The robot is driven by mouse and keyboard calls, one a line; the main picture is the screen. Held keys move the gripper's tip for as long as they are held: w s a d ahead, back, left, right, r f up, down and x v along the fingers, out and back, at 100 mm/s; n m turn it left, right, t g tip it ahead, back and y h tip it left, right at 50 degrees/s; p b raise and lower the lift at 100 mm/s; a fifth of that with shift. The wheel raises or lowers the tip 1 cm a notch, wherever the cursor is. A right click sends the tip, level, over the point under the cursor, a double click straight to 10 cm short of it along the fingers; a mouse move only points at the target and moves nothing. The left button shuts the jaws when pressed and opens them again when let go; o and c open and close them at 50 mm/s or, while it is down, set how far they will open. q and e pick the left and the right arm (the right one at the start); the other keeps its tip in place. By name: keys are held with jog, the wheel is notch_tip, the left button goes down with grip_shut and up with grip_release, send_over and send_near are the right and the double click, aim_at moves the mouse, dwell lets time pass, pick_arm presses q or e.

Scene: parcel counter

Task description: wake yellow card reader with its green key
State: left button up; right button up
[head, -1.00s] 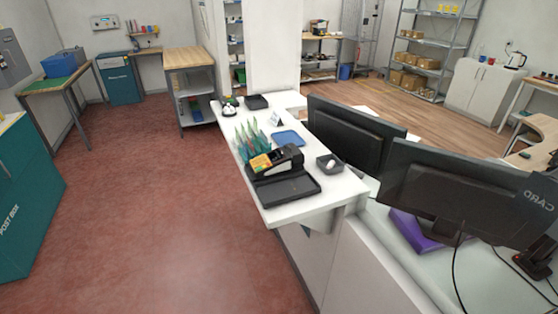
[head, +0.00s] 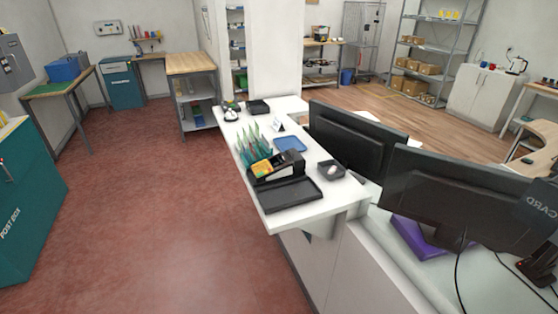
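The yellow and black card reader (head: 264,169) sits on the white counter (head: 325,204), close to the left edge of its near part. Its yellow part faces left; the green key is too small to make out for sure. A black tray (head: 289,194) lies right in front of it, and green pointed leaf-like shapes (head: 247,143) stand just behind it. Neither of my grippers shows in the head view.
A dark square dish (head: 331,170) with a white item and a blue tray (head: 290,144) share the counter. Two black monitors (head: 357,139) stand to the right. The red floor (head: 150,200) left of the counter is clear. A teal post box (head: 28,200) stands at far left.

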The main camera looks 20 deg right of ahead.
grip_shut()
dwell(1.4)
